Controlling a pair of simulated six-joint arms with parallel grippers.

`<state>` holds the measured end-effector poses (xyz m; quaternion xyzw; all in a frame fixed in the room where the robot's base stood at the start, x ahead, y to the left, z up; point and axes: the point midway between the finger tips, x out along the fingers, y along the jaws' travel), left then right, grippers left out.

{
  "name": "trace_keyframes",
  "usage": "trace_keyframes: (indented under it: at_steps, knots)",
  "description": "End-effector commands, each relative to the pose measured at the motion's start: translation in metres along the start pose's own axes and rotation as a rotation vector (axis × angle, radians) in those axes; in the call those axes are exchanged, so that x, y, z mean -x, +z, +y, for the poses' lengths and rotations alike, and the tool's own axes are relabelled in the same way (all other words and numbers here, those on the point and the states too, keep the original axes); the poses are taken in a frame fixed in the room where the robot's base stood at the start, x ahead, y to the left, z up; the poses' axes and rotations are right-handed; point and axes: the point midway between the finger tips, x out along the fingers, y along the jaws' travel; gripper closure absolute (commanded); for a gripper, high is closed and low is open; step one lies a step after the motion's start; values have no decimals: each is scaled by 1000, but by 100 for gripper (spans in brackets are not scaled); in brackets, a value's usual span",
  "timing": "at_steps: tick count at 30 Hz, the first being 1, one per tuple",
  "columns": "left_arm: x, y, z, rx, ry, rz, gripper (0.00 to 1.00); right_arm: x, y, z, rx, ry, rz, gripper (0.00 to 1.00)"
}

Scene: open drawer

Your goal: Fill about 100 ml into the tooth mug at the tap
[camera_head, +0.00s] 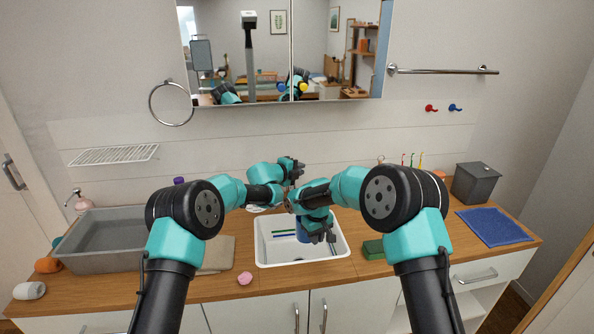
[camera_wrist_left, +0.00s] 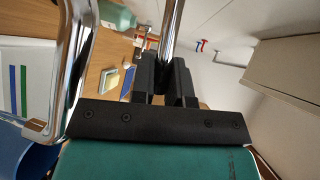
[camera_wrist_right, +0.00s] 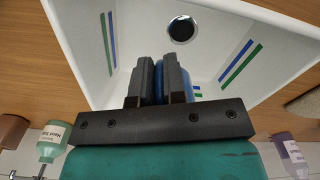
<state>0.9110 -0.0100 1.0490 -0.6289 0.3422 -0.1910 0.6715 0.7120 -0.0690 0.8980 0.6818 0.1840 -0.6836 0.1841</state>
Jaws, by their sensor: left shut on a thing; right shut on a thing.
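The tooth mug (camera_head: 303,234) is blue and sits in or over the white sink (camera_head: 262,247), partly hidden by my right arm. My right gripper (camera_head: 325,236) is shut on it; in the right wrist view blue shows between and beside the fingers (camera_wrist_right: 158,82). A blue surface, likely the mug, shows at lower left in the left wrist view (camera_wrist_left: 22,155). My left gripper (camera_head: 295,168) is shut on an upright chrome rod, the tap's lever (camera_wrist_left: 174,32). The curved chrome spout (camera_wrist_left: 76,65) shows beside it. I cannot see a water stream or the mug's fill level.
A grey tub (camera_head: 100,263) stands on the left of the wooden counter. A green sponge-like block (camera_head: 373,249) lies right of the sink, with a blue cloth (camera_head: 493,226) and dark grey bin (camera_head: 475,184) farther right. A pink round item (camera_head: 245,278) lies at front.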

Motion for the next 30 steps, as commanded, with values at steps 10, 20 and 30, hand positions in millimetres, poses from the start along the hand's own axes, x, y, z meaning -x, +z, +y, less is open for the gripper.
trace_keyframes:
  at_steps: [10,20,30]
  knots:
    - [1,1,-3,0,-3,-12,100,0,0,0,0,0,1,100]
    - [0,0,-1,1,-1,-10,60,0,0,0,0,0,1,100]
    - [4,0,-1,2,1,-10,60,0,0,0,0,0,1,100]
